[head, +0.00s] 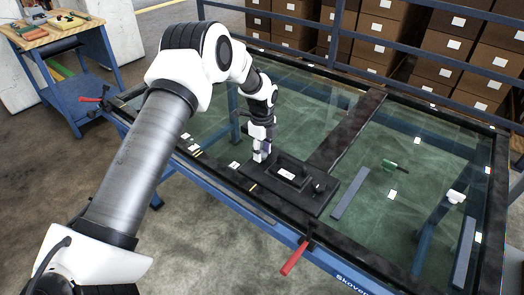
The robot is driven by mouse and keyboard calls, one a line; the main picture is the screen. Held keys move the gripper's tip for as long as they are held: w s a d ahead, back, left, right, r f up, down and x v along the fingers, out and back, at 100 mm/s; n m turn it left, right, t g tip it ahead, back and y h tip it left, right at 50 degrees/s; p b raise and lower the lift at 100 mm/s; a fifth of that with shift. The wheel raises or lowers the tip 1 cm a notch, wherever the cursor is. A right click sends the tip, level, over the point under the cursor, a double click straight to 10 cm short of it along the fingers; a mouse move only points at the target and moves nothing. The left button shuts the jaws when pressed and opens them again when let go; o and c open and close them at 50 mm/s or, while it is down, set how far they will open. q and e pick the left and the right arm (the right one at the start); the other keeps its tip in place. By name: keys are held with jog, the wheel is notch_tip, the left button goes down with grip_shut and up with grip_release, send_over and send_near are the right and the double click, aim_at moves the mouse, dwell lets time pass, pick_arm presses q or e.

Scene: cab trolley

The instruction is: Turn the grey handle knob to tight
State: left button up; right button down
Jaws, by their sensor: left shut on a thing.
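A black plate (318,205) lies on the near part of the glass-topped trolley, with a raised dark handle block (288,174) that bears a white label. My left gripper (261,157) points down at the left end of this block. Its fingers are shut on a small part there, which I take to be the grey handle knob; the fingers hide it almost wholly, so its turn position cannot be read. A second dark knob (318,186) stands at the right end of the block, apart from the gripper. My right gripper is not in view.
A red-handled lever (294,259) sticks out at the trolley's front edge, another (90,99) at the left corner. Blue rails and boxes (443,42) stand behind.

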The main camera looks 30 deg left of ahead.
aim_at(263, 154)
pick_arm(q)
jog(key=shift+s+d+f, duration=0.1)
jog(key=shift+s+f, duration=0.05)
jog(key=shift+f, duration=0.05)
dwell(0.3)
jog(key=o, duration=1.1)
jog(key=shift+o, duration=0.2)
jog(key=shift+r, duration=0.2)
notch_tip(263, 154, up, 12)
jog(key=shift+f, duration=0.15)
